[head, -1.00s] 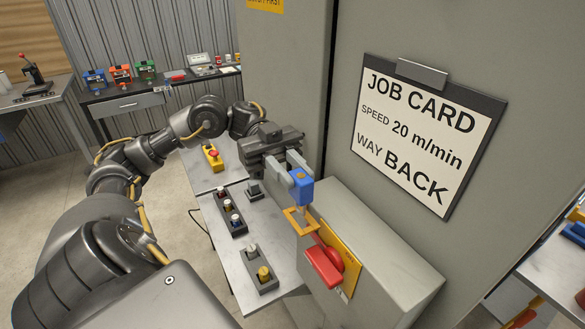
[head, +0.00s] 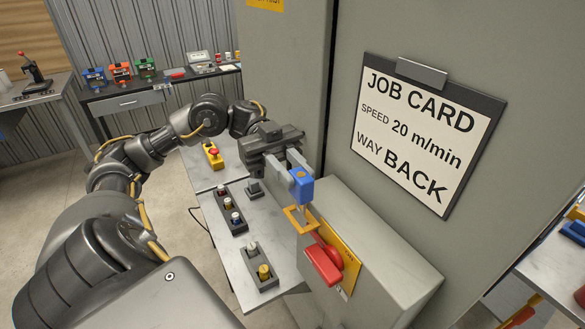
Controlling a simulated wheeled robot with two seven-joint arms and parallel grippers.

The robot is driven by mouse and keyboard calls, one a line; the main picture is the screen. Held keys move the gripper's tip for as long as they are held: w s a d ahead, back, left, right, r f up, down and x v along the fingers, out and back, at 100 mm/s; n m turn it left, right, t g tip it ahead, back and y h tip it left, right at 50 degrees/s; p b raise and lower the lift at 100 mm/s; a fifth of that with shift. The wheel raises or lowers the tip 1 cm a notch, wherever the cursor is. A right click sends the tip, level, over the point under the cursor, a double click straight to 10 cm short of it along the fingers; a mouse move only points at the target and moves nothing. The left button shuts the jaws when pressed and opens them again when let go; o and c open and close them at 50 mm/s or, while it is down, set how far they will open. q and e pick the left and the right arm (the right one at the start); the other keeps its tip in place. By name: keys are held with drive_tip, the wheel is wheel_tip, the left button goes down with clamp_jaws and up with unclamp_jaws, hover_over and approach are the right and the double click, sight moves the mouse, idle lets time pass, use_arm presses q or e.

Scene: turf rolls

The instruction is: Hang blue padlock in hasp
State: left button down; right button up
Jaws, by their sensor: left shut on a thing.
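The blue padlock (head: 302,184) is held between the fingers of my left gripper (head: 296,172), which is shut on it. A thin part below the padlock's blue body reaches down to the hasp's opening. I cannot tell whether it passes through. A red switch handle (head: 325,263) sits on a yellow plate beside the hasp. My right gripper is not in the view.
A grey box (head: 385,245) carries the hasp and handle. A job card (head: 422,130) hangs on the grey cabinet. A table with button boxes (head: 262,268) stands left of the box. Several coloured items stand on the back bench (head: 125,103).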

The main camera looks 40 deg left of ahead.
sight(291, 192)
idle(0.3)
use_arm(q)
drive_tip(key=shift+f+b, duration=1.75)
drive_tip(key=shift+f, duration=0.85)
drive_tip(key=c, duration=1.1)
unclamp_jaws()
drive_tip(key=shift+w+a, duration=0.1)
drive_tip(key=shift+a, duration=0.2)
drive_tip(key=shift+b+v, duration=4.3)
drive_tip(key=shift+v, duration=0.8)
